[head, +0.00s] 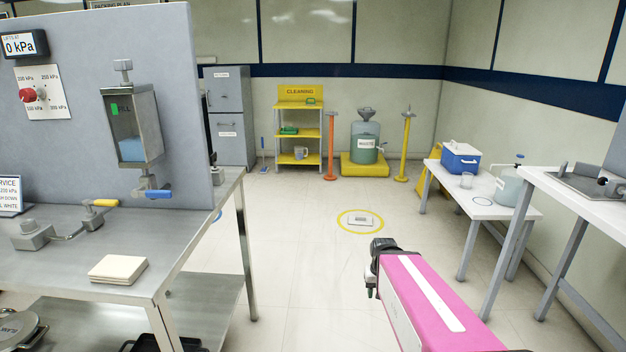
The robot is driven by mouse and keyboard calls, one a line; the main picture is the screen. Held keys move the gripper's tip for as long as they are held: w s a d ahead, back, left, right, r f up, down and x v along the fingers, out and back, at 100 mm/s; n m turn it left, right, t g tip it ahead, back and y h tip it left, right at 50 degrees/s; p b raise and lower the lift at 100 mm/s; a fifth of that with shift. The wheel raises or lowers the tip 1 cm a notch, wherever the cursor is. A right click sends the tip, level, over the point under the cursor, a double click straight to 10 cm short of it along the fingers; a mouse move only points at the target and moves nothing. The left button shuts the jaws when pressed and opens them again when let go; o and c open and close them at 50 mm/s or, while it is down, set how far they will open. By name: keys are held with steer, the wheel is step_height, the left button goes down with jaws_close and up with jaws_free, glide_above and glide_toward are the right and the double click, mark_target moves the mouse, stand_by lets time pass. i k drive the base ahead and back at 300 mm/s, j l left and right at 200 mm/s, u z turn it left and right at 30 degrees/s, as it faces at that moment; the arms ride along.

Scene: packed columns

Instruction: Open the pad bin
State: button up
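I cannot make out anything clearly marked as the pad bin in the head view. A stack of flat cream pads or tiles (118,269) lies on the steel bench at the left. My pink arm with a white stripe reaches in from the lower right. The dark end of my arm, with my gripper (371,284), is over the open floor, apart from the benches. Its fingers are small and partly hidden, so their opening is unclear. Nothing is visibly held.
The steel bench (65,292) fills the left. A grey cabinet (230,118), yellow cleaning shelf (298,105) and green waste jug (364,145) stand at the back. A white table (455,190) with a blue cooler (461,160) is right. The middle floor is mostly clear, with a yellow ring (343,226).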

mark_target(227, 130)
steer(key=i+l, duration=0.2)
steer(key=i, duration=0.35)
steer(key=i+l, duration=0.2)
steer(key=i, duration=0.35)
steer(key=i+l, duration=0.15)
steer(key=i, duration=0.35)
steer(key=i+u, duration=0.25)
steer(key=i, duration=0.35)
steer(key=i+u, duration=0.3)
steer(key=i, duration=0.3)
steer(key=i+l+u, duration=0.25)
steer(key=i, duration=0.35)
steer(key=i+j+u, duration=0.3)
steer(key=i, duration=0.7)
steer(key=i+l+u, duration=0.15)
steer(key=i+u, duration=0.15)
steer(key=i, duration=0.7)
steer(key=i+j+z, duration=0.15)
steer(key=i, duration=0.25)
steer(key=i+j+z, duration=0.15)
steer(key=i, duration=0.25)
steer(key=i+j+z, duration=0.15)
steer(key=i, duration=0.25)
steer(key=i+l+u, duration=0.2)
steer(key=i+l, duration=0.3)
steer(key=i, duration=0.1)
